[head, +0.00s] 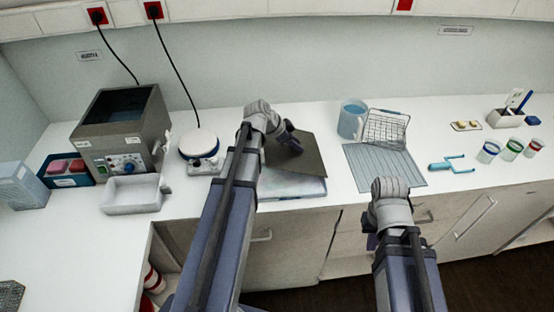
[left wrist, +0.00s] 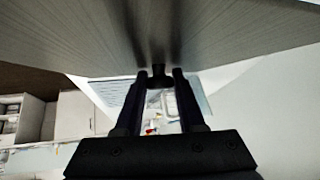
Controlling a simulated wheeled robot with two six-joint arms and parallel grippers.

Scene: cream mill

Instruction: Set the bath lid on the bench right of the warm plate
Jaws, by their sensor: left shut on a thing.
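The bath lid (head: 310,157) is a flat dark grey plate in the head view, tilted over the bench right of the warm plate (head: 198,146). My left gripper (head: 292,143) is shut on the lid. In the left wrist view the fingers (left wrist: 160,76) close on a small dark knob, and the lid's grey face (left wrist: 220,35) fills the top. Whether the lid touches anything below is unclear. The open water bath (head: 116,112) stands left of the warm plate. My right gripper (head: 370,228) hangs near the bench's front edge, its fingers mostly hidden by the arm.
A pale blue flat thing (head: 290,187) lies on the bench below the lid. A ribbed mat (head: 385,170), wire rack (head: 384,130) and blue jug (head: 351,120) stand to the right. A white tray (head: 134,193) lies before the bath. Cups (head: 488,152) stand far right.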

